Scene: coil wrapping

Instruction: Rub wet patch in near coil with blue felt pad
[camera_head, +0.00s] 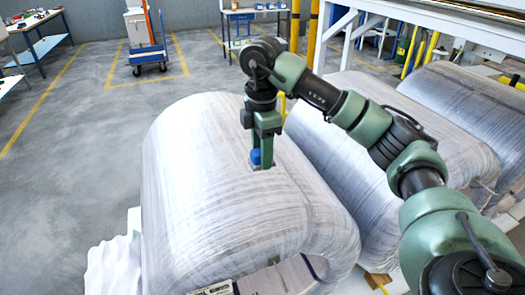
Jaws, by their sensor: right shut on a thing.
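The near coil (195,205) is a big cylinder wrapped in whitish film, in the left middle of the head view. My right gripper (262,160) comes in from the right and points down at the top of this coil. It is shut on the blue felt pad (255,158), which shows as a small blue patch between the fingers. The pad is at or just above the film; I cannot tell if it touches. I cannot make out a wet patch; the gripper may cover it. My left gripper is not in view.
Two more wrapped coils, a middle one (450,150) and a far one (460,95), lie to the right, behind my right arm. A blue trolley (148,55) and a workbench (250,12) stand at the back. The grey floor (70,160) at left is open.

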